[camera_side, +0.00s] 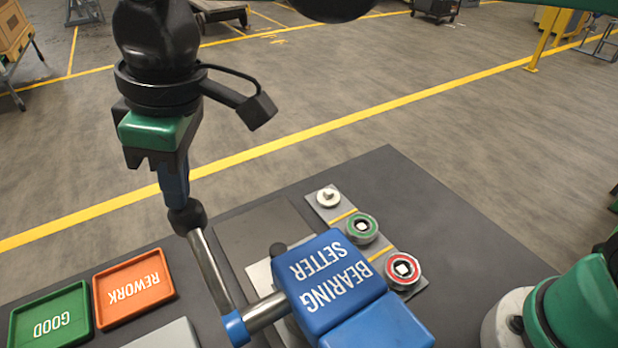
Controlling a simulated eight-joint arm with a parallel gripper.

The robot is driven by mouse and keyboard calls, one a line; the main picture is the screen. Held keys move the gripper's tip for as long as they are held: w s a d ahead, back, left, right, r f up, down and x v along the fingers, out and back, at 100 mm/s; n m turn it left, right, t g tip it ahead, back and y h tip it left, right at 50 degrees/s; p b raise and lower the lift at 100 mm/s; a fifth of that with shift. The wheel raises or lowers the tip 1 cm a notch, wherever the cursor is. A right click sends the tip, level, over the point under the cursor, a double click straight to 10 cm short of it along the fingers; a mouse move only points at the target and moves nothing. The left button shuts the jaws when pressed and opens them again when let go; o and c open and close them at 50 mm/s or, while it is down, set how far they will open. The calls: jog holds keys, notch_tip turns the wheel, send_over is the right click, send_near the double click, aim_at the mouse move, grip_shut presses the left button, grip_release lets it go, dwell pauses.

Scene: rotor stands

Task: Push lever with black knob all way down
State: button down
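The lever (208,268) is a steel rod with a black knob (187,216) at its upper end. It stands steeply, leaning a little left in the picture. Its lower end meets a blue hub (235,326) on a steel shaft from the blue bearing setter (330,280). My gripper (175,195) points down from above with its blue fingertip at the top of the knob. It seems to touch the knob, but contact is not certain. Only one blue finger shows clearly, so the gap between the fingers is hidden.
A green GOOD tray (50,318) and an orange REWORK tray (134,288) lie left of the lever. Right of the setter, a panel holds a green-ringed button (361,228), a red-ringed button (403,270) and a pale switch (328,196). The dark bench top (395,180) is bare behind them.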

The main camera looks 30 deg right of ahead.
jog(key=shift+w+a+v, duration=0.1)
jog(key=shift+a+v, duration=0.1)
jog(key=shift+v, duration=1)
jog(key=shift+w+a+v, duration=0.15)
jog(key=shift+a+v, duration=0.05)
jog(key=shift+v, duration=1)
jog(key=shift+r, duration=0.1)
jog(key=w+d+f+m+t, duration=0.25)
jog(key=d+m, duration=0.35)
jog(key=d, duration=1)
jog(key=s+d+f+m+t+h, duration=0.1)
jog(key=s+d+f+m, duration=0.1)
jog(key=d, duration=0.5)
jog(key=s+d+f+m+t+h, duration=0.1)
jog(key=s+d+f+m+t, duration=0.1)
jog(key=d+f, duration=0.4)
jog(key=shift+s+d+m, duration=0.45)
jog(key=shift+s+m, duration=0.3)
jog(key=shift+m, duration=0.25)
